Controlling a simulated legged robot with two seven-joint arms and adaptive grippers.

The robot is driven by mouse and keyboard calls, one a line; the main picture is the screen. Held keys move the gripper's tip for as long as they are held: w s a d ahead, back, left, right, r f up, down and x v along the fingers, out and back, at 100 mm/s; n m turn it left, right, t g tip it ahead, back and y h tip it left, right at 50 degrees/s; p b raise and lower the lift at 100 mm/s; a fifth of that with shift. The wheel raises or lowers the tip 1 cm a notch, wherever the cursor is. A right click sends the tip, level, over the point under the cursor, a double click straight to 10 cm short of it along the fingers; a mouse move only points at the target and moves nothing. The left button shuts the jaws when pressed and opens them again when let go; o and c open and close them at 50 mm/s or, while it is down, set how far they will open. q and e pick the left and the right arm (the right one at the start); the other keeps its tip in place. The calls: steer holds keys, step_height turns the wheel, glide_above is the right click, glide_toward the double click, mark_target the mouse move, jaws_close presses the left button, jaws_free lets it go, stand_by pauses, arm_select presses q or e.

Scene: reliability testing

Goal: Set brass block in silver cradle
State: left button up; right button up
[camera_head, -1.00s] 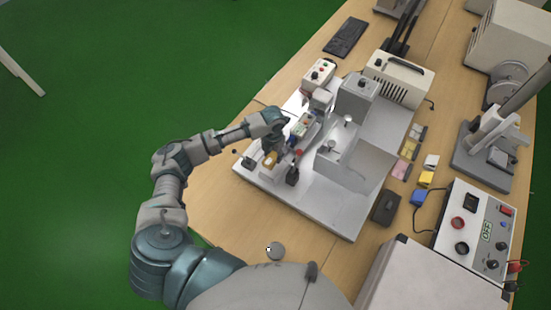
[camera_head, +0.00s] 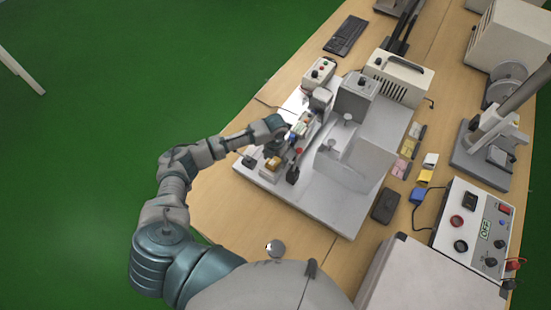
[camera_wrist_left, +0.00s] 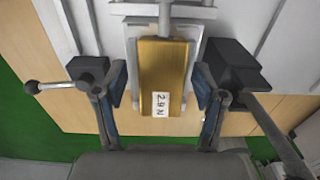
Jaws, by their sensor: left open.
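The brass block (camera_wrist_left: 162,72), labelled "2.9 N", lies in a silver cradle (camera_wrist_left: 131,62) in the left wrist view. The silver cradle's walls show along both sides of the block's upper part. In the head view the brass block (camera_head: 272,163) sits at the left side of the test rig. My left gripper (camera_wrist_left: 161,88) is open, with a blue-padded finger on each side of the block and visible gaps to it. In the head view my left gripper (camera_head: 288,143) is small and partly hidden by its arm. My right gripper is out of view.
Dark clamps stand close on both sides, one with a lever knob (camera_wrist_left: 32,87). The white rig plate (camera_head: 335,212) carries grey housings. Coloured blocks (camera_head: 424,178) and a control box (camera_head: 482,228) lie to the right. Bare wood (camera_head: 225,205) is free at the left.

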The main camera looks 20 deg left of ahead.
mark_target(275, 159)
arm_select(q)
step_height(275, 159, up, 12)
steer(key=shift+b, duration=0.35)
stand_by(0.6)
